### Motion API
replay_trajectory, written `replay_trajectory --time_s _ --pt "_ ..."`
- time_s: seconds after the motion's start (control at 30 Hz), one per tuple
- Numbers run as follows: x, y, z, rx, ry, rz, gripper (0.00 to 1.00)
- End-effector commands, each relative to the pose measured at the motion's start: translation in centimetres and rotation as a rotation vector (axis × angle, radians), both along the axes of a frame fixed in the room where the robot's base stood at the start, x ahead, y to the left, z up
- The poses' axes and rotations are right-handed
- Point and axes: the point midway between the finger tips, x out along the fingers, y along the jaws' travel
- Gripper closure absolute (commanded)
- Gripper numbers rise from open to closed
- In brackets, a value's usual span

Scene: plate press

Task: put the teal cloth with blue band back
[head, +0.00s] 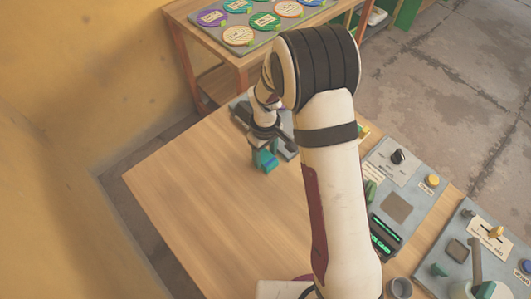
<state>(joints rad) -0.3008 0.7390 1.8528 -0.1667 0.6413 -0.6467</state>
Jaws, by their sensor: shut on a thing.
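In the head view the teal cloth with blue band (265,160) is a small folded piece at the far part of the wooden table. My gripper (263,142) points down from my arm and is shut on the cloth at its top. The cloth is in front of a grey tray or holder (240,112). I cannot tell whether the cloth touches the table. My arm and wrist hide part of the holder.
The wooden table (190,190) is clear to the left and front. Grey control panels (405,170) with knobs and a green display (384,240) stand along the right, with a grey cup (400,288) near the front. A shelf with several round colored plates (264,21) stands behind.

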Motion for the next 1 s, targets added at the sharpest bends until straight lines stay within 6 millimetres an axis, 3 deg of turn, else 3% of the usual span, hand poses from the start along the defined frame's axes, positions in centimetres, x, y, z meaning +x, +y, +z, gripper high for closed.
replay_trajectory --time_s 0.3,0.33,0.4,0.73,1.0 --pt "0.0 0.0 -0.3 0.0 0.0 0.0 1.0" --pt "0.0 0.0 -0.3 0.0 0.0 0.0 0.38" --pt "0.0 0.0 -0.3 0.001 -0.001 0.0 0.29" --pt "0.1 0.0 0.5 0.001 -0.004 -0.001 0.29" --pt "0.2 0.0 7.7 0.001 -0.006 -0.001 0.29"
